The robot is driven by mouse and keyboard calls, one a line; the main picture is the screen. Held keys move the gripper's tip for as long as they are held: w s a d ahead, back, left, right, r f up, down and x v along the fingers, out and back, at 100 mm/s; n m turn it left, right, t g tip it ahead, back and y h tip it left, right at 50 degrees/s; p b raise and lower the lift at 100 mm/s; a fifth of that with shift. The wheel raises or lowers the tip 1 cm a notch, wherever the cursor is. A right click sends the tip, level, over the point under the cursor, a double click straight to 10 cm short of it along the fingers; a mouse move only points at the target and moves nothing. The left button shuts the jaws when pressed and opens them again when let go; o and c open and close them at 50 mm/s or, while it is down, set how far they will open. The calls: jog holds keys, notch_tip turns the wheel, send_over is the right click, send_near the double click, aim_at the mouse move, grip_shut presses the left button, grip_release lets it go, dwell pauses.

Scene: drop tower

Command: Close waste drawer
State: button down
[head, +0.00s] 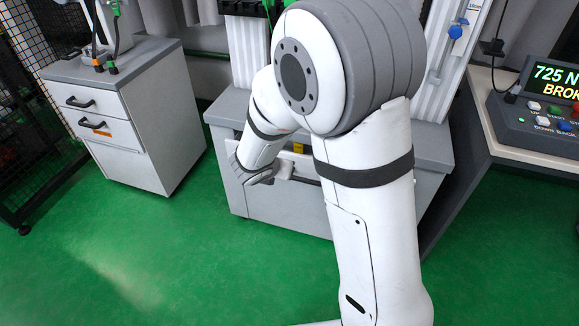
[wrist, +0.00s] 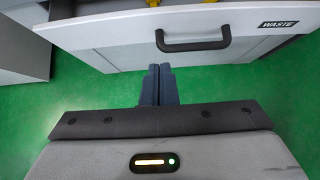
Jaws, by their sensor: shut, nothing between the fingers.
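The waste drawer (wrist: 110,45) shows in the wrist view as a white front with a black bar handle (wrist: 194,42) and a "WASTE" label (wrist: 278,24). It looks pulled out, as yellow things (wrist: 152,3) show past its top edge. My gripper (wrist: 159,68) is shut and empty. Its fingertips are close to the lower edge of the drawer front, below and left of the handle; I cannot tell if they touch it. In the head view my arm covers most of the drawer.
A grey base cabinet (head: 268,205) stands under the tower. A white drawer unit (head: 150,130) stands at left beside a mesh fence (head: 40,110). A desk with a control console (head: 545,115) is at right. Green floor (head: 150,250) is clear at front left.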

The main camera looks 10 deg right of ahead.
jog(key=b, duration=0.3)
send_near(293, 159)
notch_tip(293, 159, down, 4)
jog(key=w, duration=0.1)
jog(key=w+d, duration=0.1)
jog(key=w, duration=0.1)
jog(key=shift+d, duration=0.25)
jog(key=shift+w+d, duration=0.15)
jog(key=shift+w, duration=0.2)
jog(key=w, duration=0.1)
jog(key=w+d, duration=0.1)
jog(key=w, duration=0.1)
jog(key=w+d, duration=0.1)
jog(key=shift+w+d+r+p, duration=0.15)
jog(key=shift+w+r+p, duration=0.1)
jog(key=shift+w+p, duration=0.15)
